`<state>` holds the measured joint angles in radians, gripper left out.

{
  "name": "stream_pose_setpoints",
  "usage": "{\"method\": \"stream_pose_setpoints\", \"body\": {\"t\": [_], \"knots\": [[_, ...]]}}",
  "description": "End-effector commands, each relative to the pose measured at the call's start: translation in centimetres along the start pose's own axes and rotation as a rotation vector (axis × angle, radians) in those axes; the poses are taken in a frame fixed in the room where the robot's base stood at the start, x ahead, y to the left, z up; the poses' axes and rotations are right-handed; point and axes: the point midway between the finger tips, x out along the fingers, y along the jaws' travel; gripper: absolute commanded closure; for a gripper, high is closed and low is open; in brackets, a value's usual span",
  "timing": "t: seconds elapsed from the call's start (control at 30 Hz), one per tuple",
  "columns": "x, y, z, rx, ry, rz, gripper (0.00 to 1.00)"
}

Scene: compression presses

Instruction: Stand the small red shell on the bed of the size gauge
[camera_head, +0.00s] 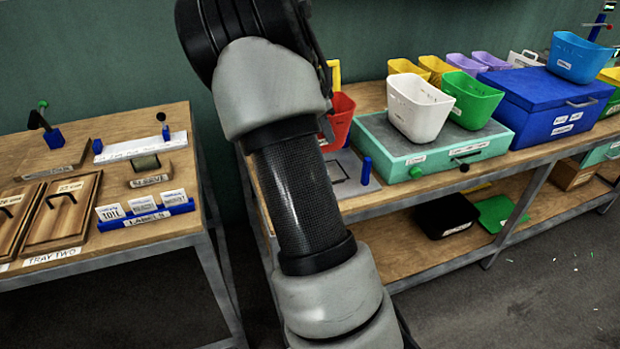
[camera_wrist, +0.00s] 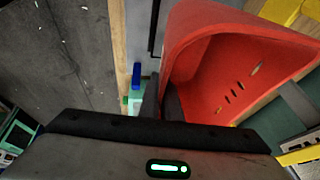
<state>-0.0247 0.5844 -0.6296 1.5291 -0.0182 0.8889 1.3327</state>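The red shell (camera_head: 340,117) shows beside my arm in the head view, partly hidden by it, above or on the left end of the long bench. In the wrist view the red shell (camera_wrist: 235,65) is large and close, its open hollow facing the camera. My gripper (camera_wrist: 162,98) has its dark fingers at the shell's wall, one on each side, and looks shut on it. A light plate (camera_head: 347,182) with a dark square outline and a blue post lies just below; it may be the size gauge's bed. No label on it is readable. Whether the shell touches anything below is hidden.
A yellow upright (camera_head: 334,72) stands behind the shell. A teal press box (camera_head: 460,160) carries white and green shells to the right, with a blue box (camera_head: 550,100) beyond. The left table (camera_head: 95,255) holds trays and labels. A floor gap separates the benches.

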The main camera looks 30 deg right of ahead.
Motion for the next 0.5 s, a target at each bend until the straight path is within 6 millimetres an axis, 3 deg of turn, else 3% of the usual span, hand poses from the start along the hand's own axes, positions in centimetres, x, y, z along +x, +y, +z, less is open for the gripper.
{"method": "stream_pose_setpoints", "body": {"t": [0.5], "knots": [[5.7, 0.8, 1.9, 0.025, 0.002, 0.012, 1.00]]}}
